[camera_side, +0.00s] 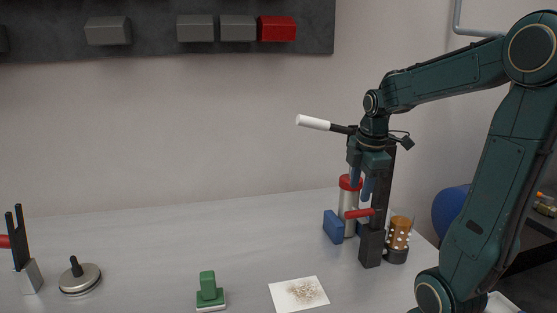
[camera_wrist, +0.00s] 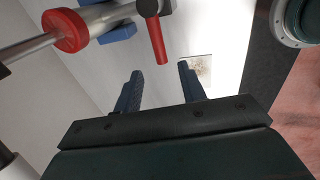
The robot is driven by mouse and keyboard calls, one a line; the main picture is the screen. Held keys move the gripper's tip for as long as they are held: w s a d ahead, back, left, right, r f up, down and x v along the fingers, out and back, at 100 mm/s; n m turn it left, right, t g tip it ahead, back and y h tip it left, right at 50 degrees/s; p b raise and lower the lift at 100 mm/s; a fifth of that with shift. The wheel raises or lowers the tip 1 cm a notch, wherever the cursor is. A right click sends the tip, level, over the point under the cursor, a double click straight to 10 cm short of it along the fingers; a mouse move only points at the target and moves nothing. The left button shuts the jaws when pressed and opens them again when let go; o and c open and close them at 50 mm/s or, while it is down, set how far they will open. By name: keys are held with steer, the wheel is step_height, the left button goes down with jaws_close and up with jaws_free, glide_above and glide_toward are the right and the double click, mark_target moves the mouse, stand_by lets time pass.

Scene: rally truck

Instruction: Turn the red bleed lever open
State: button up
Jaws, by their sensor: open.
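The red bleed lever (camera_side: 359,213) sticks out to the left from a dark upright post (camera_side: 377,215) on the right part of the bench. In the wrist view the red lever (camera_wrist: 157,42) points down the picture from a dark round hub (camera_wrist: 148,7). My gripper (camera_side: 361,188) hangs pointing down beside the post, above the lever and apart from it. In the wrist view my gripper (camera_wrist: 160,72) has its two blue fingers spread with nothing between them. The lever's tip lies just beyond the fingertips, roughly in line with the gap.
A silver cylinder with a red cap (camera_side: 350,183) and a blue block (camera_side: 333,227) stand close behind the lever. A white-handled bar (camera_side: 313,122) juts left above. An amber jar (camera_side: 398,238) is at right. A speckled white card (camera_side: 299,294) lies in front.

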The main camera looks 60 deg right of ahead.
mark_target(354, 212)
steer(key=f, duration=0.4)
steer(key=w+d+f, duration=0.1)
steer(key=f, duration=0.2)
jaws_close()
